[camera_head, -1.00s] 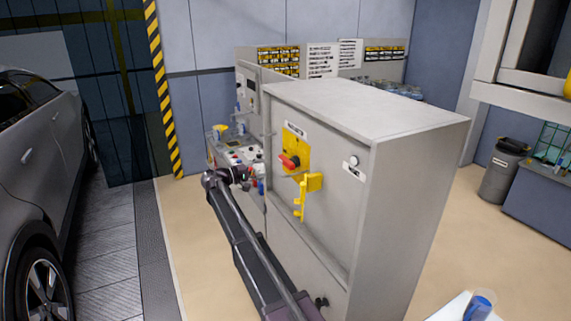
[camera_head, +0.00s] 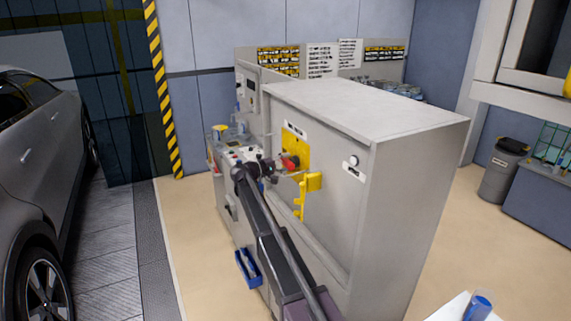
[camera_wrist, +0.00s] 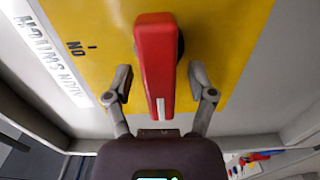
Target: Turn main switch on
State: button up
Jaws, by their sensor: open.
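The main switch is a red handle (camera_head: 291,161) on a yellow plate (camera_head: 296,140) on the front of the grey cabinet. In the wrist view the red handle (camera_wrist: 155,65) is large and central, with a white mark near its end. My gripper (camera_head: 275,168) is right at the handle. In the wrist view my gripper (camera_wrist: 162,84) is open, one finger on each side of the handle, with visible gaps. The plate (camera_wrist: 100,30) carries an "ON" marking that appears upside down beside the handle. The handle's pivot is mostly hidden behind it.
A yellow bracket (camera_head: 313,182) sticks out from the cabinet (camera_head: 420,170) just below and right of the switch. A round lock (camera_head: 353,161) sits further right. A control panel with buttons (camera_head: 236,153) lies left, behind my arm. A blue bin (camera_head: 248,268) hangs low.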

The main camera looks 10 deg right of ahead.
grip_shut()
